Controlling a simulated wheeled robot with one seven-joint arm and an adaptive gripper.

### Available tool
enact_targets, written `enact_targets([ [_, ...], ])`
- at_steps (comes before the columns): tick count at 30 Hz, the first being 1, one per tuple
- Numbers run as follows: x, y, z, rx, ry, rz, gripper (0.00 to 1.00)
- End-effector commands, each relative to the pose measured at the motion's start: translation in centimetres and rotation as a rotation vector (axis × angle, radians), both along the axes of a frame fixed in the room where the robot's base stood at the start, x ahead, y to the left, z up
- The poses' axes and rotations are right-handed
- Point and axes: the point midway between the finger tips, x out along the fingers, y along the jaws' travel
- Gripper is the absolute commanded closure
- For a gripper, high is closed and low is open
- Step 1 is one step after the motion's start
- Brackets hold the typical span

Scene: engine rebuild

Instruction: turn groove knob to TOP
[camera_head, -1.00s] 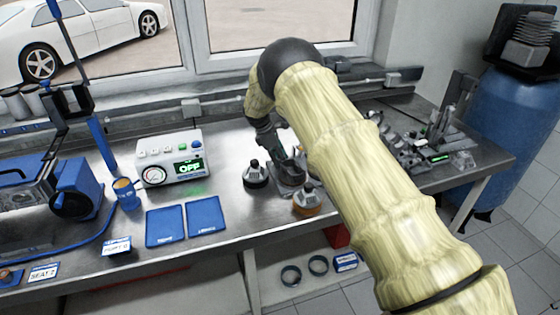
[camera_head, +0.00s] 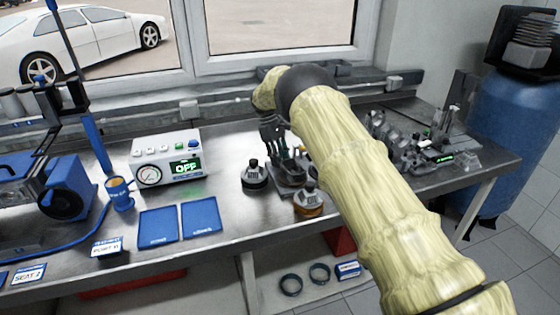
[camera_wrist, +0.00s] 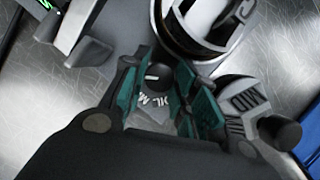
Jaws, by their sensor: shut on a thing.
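My gripper (camera_head: 287,170) is over a small grey plate (camera_head: 284,191) on the bench, between two round dark-topped units. In the wrist view my gripper (camera_wrist: 167,82) has its teal-padded fingers closed around a small dark round knob (camera_wrist: 157,73) with a short white mark. White lettering reading roughly "OIL M" shows on the grey part below it; the rest is hidden by the fingers. I cannot tell which label the mark points to. A unit with a black base (camera_head: 254,178) stands left of the plate, and one with an orange-brown base (camera_head: 308,203) stands in front.
A white tester box (camera_head: 166,160) reading OFF stands to the left, with blue mats (camera_head: 158,228) in front and a blue cup (camera_head: 120,194) beside it. Metal parts (camera_head: 420,145) crowd the bench to the right. A light dial block (camera_wrist: 243,105) is close to the fingers.

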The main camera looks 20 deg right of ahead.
Motion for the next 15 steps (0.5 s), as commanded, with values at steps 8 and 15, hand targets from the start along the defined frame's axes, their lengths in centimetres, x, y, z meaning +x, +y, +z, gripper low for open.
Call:
enact_targets([
  [8,0.16,-0.06,0.16,0.000,-0.005,-0.062,0.95],
  [15,0.16,-0.06,0.20,-0.001,-0.005,-0.068,0.95],
])
